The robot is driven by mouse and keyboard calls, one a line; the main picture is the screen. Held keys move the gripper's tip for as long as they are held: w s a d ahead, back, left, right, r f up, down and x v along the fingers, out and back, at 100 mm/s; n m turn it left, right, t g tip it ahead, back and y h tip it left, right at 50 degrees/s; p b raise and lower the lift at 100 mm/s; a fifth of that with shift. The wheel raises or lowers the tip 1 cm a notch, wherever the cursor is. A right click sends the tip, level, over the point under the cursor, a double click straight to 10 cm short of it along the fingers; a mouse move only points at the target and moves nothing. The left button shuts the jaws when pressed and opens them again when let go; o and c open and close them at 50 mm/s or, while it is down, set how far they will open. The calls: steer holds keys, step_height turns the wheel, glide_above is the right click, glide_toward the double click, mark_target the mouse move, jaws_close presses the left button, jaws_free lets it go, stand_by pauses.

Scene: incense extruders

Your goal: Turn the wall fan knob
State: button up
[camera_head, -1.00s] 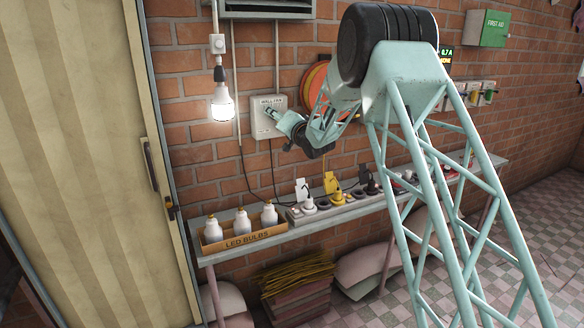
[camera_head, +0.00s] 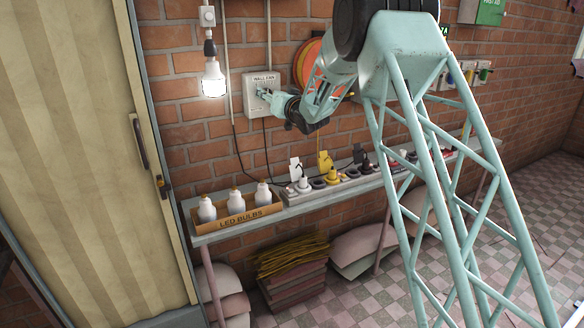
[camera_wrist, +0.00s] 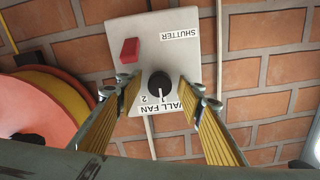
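The wall fan knob (camera_wrist: 159,83) is a round black knob on a pale wall box (camera_wrist: 172,25). The box appears upside down in the wrist view, with WALL FAN and the numeral 2 printed by the knob. A light mark shows at the knob's lower side, but its exact setting is hard to read. My gripper (camera_wrist: 162,98) is open, its yellow-padded fingers on either side of the knob with visible gaps. In the head view my gripper (camera_head: 264,94) is at the front of the wall box (camera_head: 260,78), and the knob is not clearly visible there.
A red switch (camera_wrist: 130,50) marked SHUTTER is beside the knob. An orange reel (camera_head: 306,58) hangs right of the box, and a lit bulb (camera_head: 213,80) hangs to its left. Below, a shelf (camera_head: 215,237) carries an LED bulb box (camera_head: 250,216) and several plugs.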

steer(key=shift+f+n+b, duration=0.1)
steer(key=shift+n+b, duration=0.65)
steer(key=shift+n, duration=0.55)
steer(key=shift+d+n, duration=0.1)
steer(key=shift+n, duration=0.2)
